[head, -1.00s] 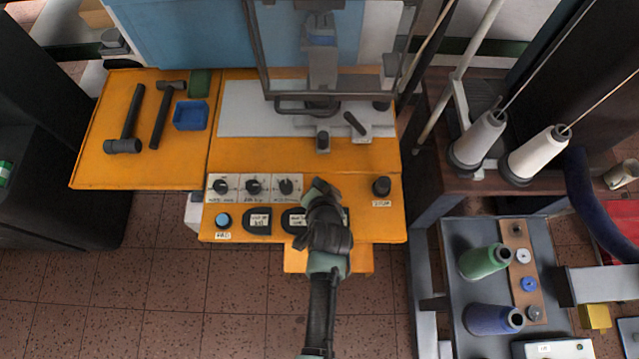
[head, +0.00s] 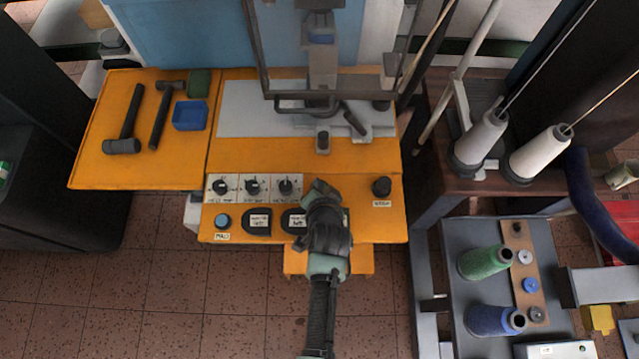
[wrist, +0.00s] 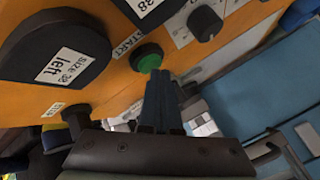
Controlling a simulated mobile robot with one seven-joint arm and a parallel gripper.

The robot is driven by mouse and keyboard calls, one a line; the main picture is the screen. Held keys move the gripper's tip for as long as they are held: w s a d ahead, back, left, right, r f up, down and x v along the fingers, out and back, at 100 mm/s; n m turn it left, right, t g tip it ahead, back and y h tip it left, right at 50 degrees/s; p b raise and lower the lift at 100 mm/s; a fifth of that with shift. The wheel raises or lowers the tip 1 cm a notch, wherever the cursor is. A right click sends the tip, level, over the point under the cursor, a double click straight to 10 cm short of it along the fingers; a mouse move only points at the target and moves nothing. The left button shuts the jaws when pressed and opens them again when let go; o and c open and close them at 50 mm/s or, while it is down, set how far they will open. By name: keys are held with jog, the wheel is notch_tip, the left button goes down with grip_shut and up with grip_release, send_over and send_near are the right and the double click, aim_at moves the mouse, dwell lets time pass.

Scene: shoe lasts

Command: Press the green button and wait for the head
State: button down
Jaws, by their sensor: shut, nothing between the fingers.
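In the head view my gripper (head: 320,188) is over the right half of the front panel and hides the button. The machine's head (head: 320,65) is the grey upright part behind the frame at the back of the orange table (head: 300,155).
Black last-shaped pieces with size labels (head: 257,222) sit on the front panel. Three dials (head: 252,186) are behind them, a black knob (head: 381,187) to the right. Hammers (head: 125,125) and a blue tray (head: 190,116) lie left. Thread cones (head: 540,152) stand right.

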jog(key=shift+f, duration=0.15)
dwell(0.4)
jog(key=shift+r+p, duration=0.85)
jog(key=shift+r, duration=0.05)
notch_tip(320, 180, up, 5)
jog(key=p, duration=0.4)
jog(key=shift+p, duration=0.35)
